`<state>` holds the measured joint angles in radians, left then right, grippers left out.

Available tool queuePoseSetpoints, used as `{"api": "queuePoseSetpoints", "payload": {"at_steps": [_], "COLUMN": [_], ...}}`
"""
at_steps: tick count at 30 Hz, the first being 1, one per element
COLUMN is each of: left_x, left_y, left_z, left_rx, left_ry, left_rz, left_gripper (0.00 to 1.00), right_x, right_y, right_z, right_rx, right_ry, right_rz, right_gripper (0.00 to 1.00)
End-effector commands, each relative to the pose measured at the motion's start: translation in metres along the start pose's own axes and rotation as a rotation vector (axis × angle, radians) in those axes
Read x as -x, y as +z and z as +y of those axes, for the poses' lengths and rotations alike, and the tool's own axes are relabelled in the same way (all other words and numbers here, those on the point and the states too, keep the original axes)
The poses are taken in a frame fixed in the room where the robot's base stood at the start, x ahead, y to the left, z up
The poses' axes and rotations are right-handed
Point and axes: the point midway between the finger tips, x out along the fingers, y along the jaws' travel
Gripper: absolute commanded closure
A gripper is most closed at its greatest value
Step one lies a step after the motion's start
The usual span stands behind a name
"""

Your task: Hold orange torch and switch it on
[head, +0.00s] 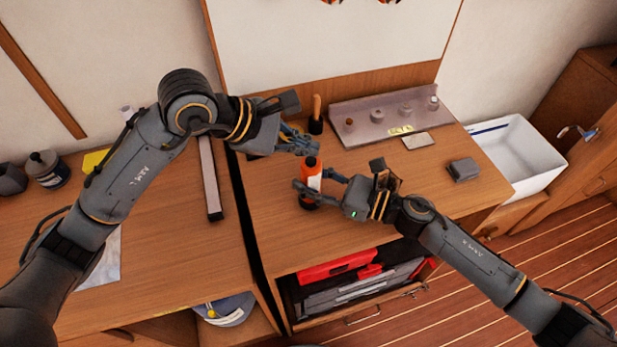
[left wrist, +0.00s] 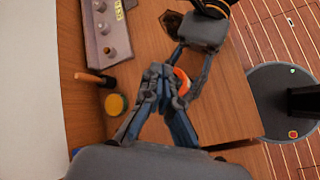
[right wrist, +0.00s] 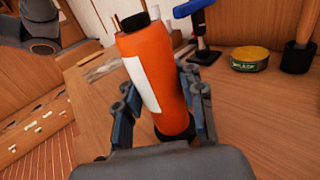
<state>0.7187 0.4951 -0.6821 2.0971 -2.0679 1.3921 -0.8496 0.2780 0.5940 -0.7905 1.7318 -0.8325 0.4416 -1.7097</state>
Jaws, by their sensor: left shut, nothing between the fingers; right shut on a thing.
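The orange torch (head: 312,176) stands upright on the worktop, with a black cap, a black base and a white label. My right gripper (head: 317,184) is shut around its body from the right. In the right wrist view the torch (right wrist: 158,85) sits between the two fingers, its black base low down. My left gripper (head: 314,147) is shut and empty, with its fingertips just above the torch's top. In the left wrist view its closed fingers (left wrist: 163,75) hide most of the torch (left wrist: 182,80). I cannot see a lit beam or a switch.
A yellow tin (right wrist: 249,59) and a wooden-handled tool in a black holder (head: 316,115) stand behind the torch. A grey panel with knobs (head: 375,118) is at the back right, near a white sink (head: 540,160). An open drawer with a red case (head: 335,267) is below the worktop's front.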

Motion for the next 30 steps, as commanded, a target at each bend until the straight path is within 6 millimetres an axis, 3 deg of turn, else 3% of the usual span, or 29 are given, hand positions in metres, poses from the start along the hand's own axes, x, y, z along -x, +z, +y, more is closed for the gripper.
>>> {"api": "queuePoseSetpoints", "payload": {"at_steps": [30], "left_x": [-0.0062], "left_y": [-0.0043], "left_z": [-0.0047], "left_rx": [0.000], "left_ry": [0.000], "left_rz": [0.000], "left_gripper": [1.00], "right_x": [0.0002], "right_y": [-0.0006], "right_z": [0.0001], "right_rx": [0.000], "right_ry": [0.000], "right_rz": [0.001], "right_gripper": [1.00]}}
